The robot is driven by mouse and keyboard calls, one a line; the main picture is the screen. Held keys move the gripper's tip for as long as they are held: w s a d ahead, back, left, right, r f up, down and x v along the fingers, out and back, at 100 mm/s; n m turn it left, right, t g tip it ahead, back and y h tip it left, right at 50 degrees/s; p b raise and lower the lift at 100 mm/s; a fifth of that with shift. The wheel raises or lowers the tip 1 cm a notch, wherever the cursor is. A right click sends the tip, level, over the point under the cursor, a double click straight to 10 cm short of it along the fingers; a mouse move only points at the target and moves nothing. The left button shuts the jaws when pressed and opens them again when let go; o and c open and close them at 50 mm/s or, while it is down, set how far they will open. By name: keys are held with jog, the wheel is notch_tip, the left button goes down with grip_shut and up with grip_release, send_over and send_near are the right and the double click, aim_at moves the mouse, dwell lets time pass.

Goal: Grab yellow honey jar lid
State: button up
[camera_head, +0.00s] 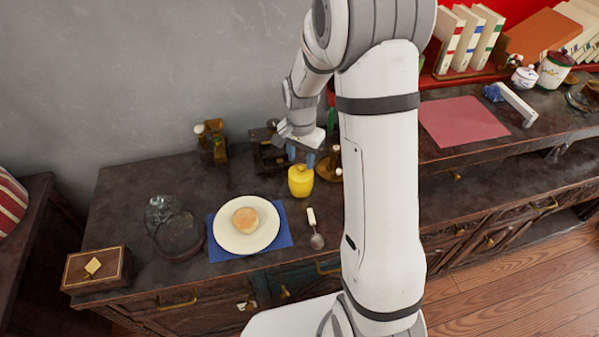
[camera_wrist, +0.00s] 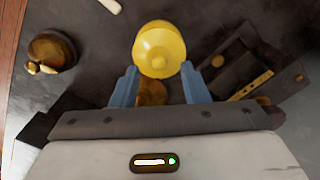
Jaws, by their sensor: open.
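The yellow honey jar (camera_head: 300,181) stands upright on the dark sideboard, right of the white plate. Its yellow lid (camera_head: 300,170) is on top, and in the wrist view the lid (camera_wrist: 160,52) shows from above, just beyond the fingertips. My gripper (camera_head: 301,155) is just above and behind the jar in the head view. In the wrist view my gripper (camera_wrist: 158,80) has its two blue fingers spread apart, with the lid ahead of the gap between them. Nothing is held. My arm hides part of the sideboard right of the jar.
A white plate (camera_head: 228,236) with a bun (camera_head: 245,219) lies on a blue napkin (camera_head: 282,238). A spoon (camera_head: 313,228) lies right of it. A dark rack (camera_wrist: 262,75) is right of the lid in the wrist view.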

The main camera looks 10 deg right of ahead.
aim_at(301, 171)
jog(key=shift+f, duration=1.4)
jog(key=shift+c, duration=0.4)
grip_shut()
